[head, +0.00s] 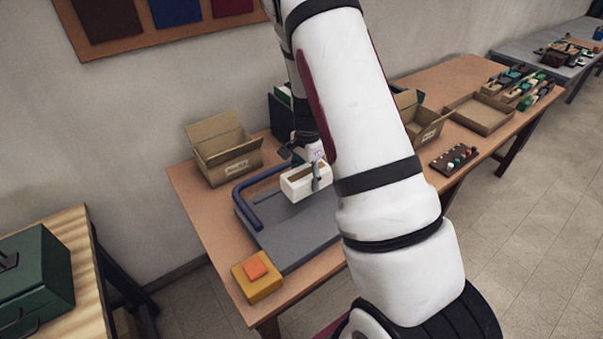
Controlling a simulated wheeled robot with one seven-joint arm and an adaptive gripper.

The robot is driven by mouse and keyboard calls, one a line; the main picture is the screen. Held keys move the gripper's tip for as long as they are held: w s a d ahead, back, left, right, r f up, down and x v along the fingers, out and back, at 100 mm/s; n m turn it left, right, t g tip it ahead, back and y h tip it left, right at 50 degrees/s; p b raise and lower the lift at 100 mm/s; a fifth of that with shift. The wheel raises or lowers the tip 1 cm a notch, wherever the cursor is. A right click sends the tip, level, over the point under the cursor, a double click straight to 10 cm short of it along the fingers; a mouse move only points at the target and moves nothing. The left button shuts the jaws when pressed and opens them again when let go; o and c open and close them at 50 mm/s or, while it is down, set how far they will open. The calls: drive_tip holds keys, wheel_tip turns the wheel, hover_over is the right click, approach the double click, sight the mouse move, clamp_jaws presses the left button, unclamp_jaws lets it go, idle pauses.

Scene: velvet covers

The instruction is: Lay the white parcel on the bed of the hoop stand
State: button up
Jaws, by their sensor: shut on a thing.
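The white parcel (298,188) is a small pale block in the head view, over the far part of the hoop stand's grey bed (293,236). The other finger is mostly hidden. I cannot tell whether the parcel touches the bed or hangs just above it. The stand's blue hoop (240,203) runs along the bed's left and far sides, apart from the parcel. My arm covers the bed's right part.
A yellow block with an orange top (257,277) stands at the table's near left corner. An open cardboard box (223,150) is behind the hoop. Another box (418,123), a shallow tray (482,114) and a dark peg rack (453,160) lie to the right.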

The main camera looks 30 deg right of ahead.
drive_tip(key=shift+f+b, duration=1.2)
drive_tip(key=shift+f, duration=2.9)
drive_tip(key=o, duration=1.6)
drive_tip(key=shift+o, duration=0.2)
drive_tip(key=shift+r, duration=0.1)
wheel_tip(320, 180, up, 12)
drive_tip(key=shift+f, duration=0.1)
